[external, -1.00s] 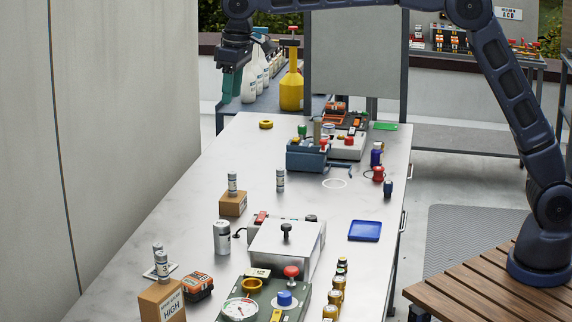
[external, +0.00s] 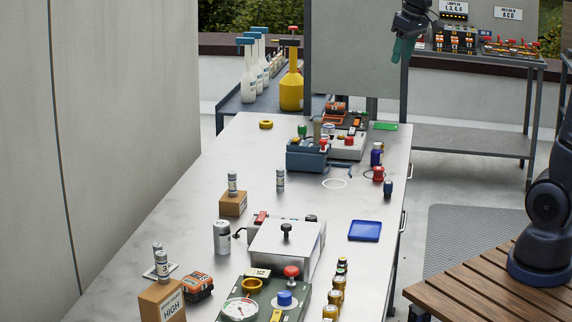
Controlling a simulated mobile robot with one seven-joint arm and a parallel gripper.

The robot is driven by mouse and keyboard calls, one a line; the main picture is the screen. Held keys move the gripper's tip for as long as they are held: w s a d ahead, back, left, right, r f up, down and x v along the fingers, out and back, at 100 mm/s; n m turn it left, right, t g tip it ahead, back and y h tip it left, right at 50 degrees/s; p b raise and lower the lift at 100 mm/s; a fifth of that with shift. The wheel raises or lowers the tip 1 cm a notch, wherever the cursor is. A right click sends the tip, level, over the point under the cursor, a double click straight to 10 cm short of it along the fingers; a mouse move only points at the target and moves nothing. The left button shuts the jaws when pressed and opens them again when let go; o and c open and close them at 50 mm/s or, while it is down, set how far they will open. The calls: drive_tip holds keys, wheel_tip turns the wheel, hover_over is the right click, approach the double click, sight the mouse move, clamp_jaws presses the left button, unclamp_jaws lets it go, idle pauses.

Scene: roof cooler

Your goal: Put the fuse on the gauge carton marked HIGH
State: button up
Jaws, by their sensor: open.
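The gauge carton marked HIGH (external: 162,306) is a brown box at the lower left of the table. A pale cylinder marked 3 (external: 163,267) stands at its back edge; I cannot tell whether on it or just behind. One more pale cylinder (external: 280,181) stands alone mid-table, and another (external: 232,184) stands on a smaller brown carton (external: 233,204). I cannot tell which of these is the fuse. My gripper (external: 402,50), with teal fingers, hangs open at the top right, beyond the table and away from all of them.
A grey box with a black knob (external: 286,245) and a green panel with a gauge (external: 262,306) fill the front middle. A blue tray (external: 365,231) lies at the right. Bare table lies around the lone cylinder.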

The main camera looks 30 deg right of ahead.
drive_tip(key=s+d+f+m, duration=0.1)
drive_tip(key=s+d+f, duration=0.5)
drive_tip(key=s+d, duration=0.2)
drive_tip(key=s+d+f+m+t+h, duration=0.1)
drive_tip(key=s+d+f+m, duration=0.1)
drive_tip(key=s+d+f, duration=0.4)
drive_tip(key=s+d, duration=0.3)
drive_tip(key=s, duration=0.1)
drive_tip(key=shift+s+m+t, duration=0.3)
drive_tip(key=shift+s, duration=0.1)
